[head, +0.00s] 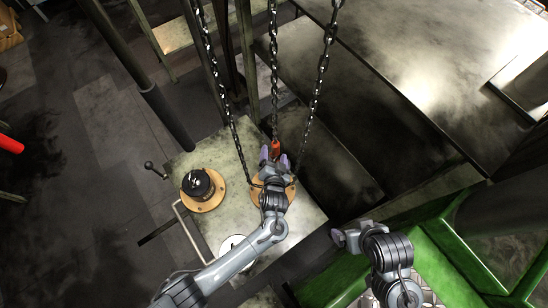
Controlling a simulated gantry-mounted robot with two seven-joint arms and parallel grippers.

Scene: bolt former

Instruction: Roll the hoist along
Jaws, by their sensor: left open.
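The hoist shows as dark chains (273,70) hanging from above in the head view. A small orange-red piece (276,148) hangs at the lower end of the middle chain. My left gripper (274,157) is open, with its purple-tipped fingers close around or just below this piece; I cannot tell whether they touch it. The two outer chains come down on either side of my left wrist, and their lower ends are partly hidden. My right gripper (340,237) is at the lower right, away from the chains; its finger gap is not clear.
A worn metal machine top (190,155) lies below, with a black knob on a brass disc (203,189) and a lever (153,169). Green framing (440,250) stands at the lower right. Large dark metal panels (430,70) fill the upper right. Open floor lies left.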

